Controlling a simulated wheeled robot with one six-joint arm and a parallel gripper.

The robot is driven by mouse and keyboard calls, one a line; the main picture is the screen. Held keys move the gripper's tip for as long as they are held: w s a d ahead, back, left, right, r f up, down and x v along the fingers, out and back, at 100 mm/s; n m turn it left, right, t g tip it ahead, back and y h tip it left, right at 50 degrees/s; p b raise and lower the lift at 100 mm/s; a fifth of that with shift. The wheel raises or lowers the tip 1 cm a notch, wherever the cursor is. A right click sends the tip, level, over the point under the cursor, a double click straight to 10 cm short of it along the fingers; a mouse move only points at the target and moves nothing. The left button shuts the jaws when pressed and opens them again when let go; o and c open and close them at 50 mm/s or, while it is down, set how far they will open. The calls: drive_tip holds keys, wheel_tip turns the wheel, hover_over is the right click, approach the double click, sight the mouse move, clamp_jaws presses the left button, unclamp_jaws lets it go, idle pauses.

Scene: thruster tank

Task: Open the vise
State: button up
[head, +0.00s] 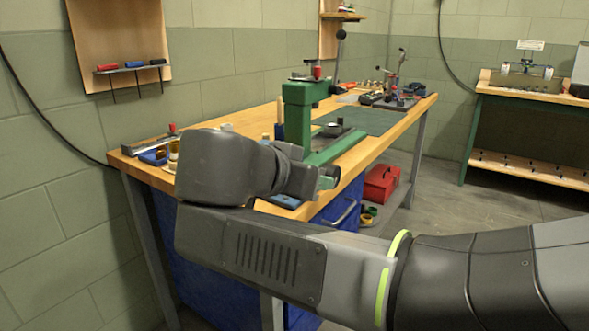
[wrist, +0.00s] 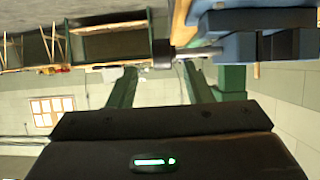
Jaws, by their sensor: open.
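The vise (wrist: 235,20) shows in the wrist view as blue-grey blocks at the upper right. A grey screw (wrist: 200,52) runs left from it to a dark end (wrist: 161,52), with what looks like a dark handle bar there. My gripper (wrist: 158,69) is open, its two dark green fingers apart. The dark screw end appears between and just beyond the fingertips; I cannot tell whether they touch it. In the head view my arm covers most of the gripper and I cannot clearly make out the vise.
A wooden workbench (head: 352,150) carries a green press (head: 297,112), a dark green mat (head: 375,120) and small tools. A second bench (head: 535,99) stands at the right. The floor between the benches looks clear.

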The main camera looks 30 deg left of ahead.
drive_tip(key=shift+p+v, duration=0.5)
drive_tip(key=shift+v, duration=2.4)
drive_tip(key=shift+w+f, duration=0.1)
drive_tip(key=shift+b+x, duration=1.55)
drive_tip(key=shift+x, duration=5.05)
drive_tip(key=shift+a, duration=0.1)
